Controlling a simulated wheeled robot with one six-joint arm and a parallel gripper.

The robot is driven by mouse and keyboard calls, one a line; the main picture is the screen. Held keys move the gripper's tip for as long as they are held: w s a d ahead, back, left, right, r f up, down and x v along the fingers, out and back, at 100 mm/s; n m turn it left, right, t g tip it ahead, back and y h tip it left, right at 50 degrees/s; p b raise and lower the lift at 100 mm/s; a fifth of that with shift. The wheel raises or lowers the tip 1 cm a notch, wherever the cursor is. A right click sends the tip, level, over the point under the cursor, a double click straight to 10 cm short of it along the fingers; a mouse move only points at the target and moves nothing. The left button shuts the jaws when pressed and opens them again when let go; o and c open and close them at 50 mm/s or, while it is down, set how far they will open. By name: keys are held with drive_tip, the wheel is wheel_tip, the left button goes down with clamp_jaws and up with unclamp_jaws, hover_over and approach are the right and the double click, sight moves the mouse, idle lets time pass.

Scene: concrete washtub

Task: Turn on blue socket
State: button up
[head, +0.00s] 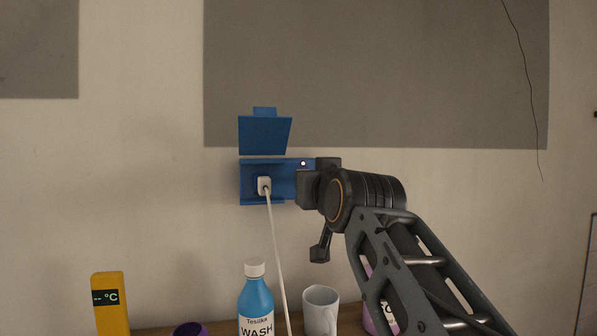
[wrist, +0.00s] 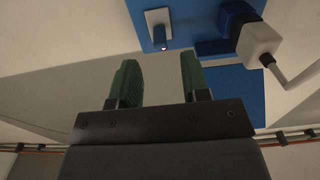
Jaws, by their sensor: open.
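The blue socket (head: 250,168) is on the wall with its blue lid (head: 264,134) raised. A white plug (head: 264,186) sits in it, and its white cable hangs down; the plug also shows in the wrist view (wrist: 260,44). In the wrist view, the blue plate carries a switch with a white surround (wrist: 152,20) and a blue rocker (wrist: 159,36). A small light glows beside the rocker. My gripper (wrist: 160,68) is open and empty, its green fingers apart just short of the switch. In the head view my gripper hides the socket's right part.
Below stand a yellow thermometer (head: 110,304), a purple item (head: 190,329), a blue wash bottle (head: 255,299) and a white mug (head: 321,310) on a wooden surface. A purple-and-white container is partly behind my arm. The cable hangs left of my gripper.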

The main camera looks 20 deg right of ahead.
drive_tip(key=shift+w+d+p, duration=0.25)
drive_tip(key=shift+w+p, duration=0.15)
drive_tip(key=shift+w, duration=0.9)
drive_tip(key=shift+w+d+p, duration=0.25)
drive_tip(key=shift+w+p, duration=0.15)
drive_tip(key=shift+w, duration=0.9)
drive_tip(key=shift+c, duration=0.2)
clamp_jaws()
drive_tip(key=shift+r, duration=0.1)
